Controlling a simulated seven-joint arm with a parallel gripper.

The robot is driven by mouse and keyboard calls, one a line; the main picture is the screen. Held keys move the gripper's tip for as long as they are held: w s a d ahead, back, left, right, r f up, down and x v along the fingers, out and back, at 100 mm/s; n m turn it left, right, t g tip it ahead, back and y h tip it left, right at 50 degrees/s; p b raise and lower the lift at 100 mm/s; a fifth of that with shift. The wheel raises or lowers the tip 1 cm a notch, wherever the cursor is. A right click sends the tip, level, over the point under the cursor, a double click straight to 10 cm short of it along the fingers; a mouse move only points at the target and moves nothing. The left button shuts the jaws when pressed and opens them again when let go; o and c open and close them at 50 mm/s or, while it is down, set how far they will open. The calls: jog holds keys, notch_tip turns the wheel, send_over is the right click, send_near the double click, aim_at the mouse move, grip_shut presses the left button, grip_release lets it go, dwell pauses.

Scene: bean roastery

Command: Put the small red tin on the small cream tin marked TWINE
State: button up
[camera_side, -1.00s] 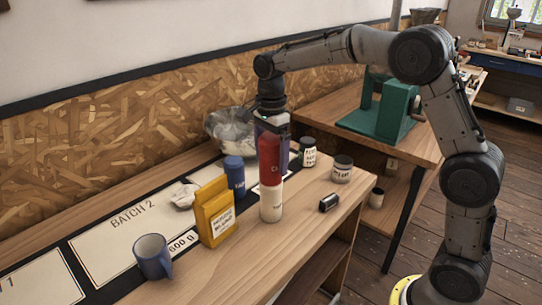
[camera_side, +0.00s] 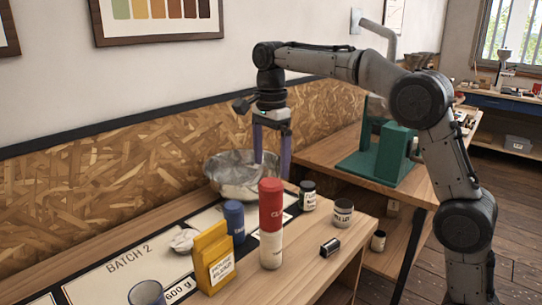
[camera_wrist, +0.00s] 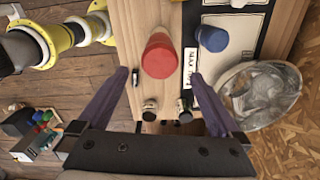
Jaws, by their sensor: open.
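The red tin (camera_side: 271,205) stands upright on top of the cream tin (camera_side: 271,250) near the front of the bench, and the two line up as one column. The lettering on the cream tin is too small to read for sure. My gripper (camera_side: 271,165) is open and empty, above and a little behind the red tin, apart from it. In the wrist view the red tin (camera_wrist: 159,55) shows from above between the spread fingers of my gripper (camera_wrist: 158,75).
A metal bowl (camera_side: 236,165) is behind. Two jars, one dark-lidded (camera_side: 307,195), one grey-lidded (camera_side: 342,213), and a small black cylinder (camera_side: 330,247) are right.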

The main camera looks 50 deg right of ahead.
jog(key=shift+r, duration=0.45)
jog(key=shift+s+r+n, duration=0.2)
jog(key=shift+s+n, duration=0.1)
jog(key=shift+s, duration=0.1)
jog(key=s+f+n+t, duration=0.2)
jog(key=s+f+n, duration=0.2)
jog(key=s+n, duration=0.5)
jog(key=s+a+f+n+t, duration=0.1)
jog(key=s+f+n+t, duration=0.2)
jog(key=s+n, duration=0.7)
jog(key=s+f, duration=0.2)
jog(key=s, duration=0.6)
jog(key=shift+s+f+t, duration=0.15)
jog(key=shift+t, duration=0.15)
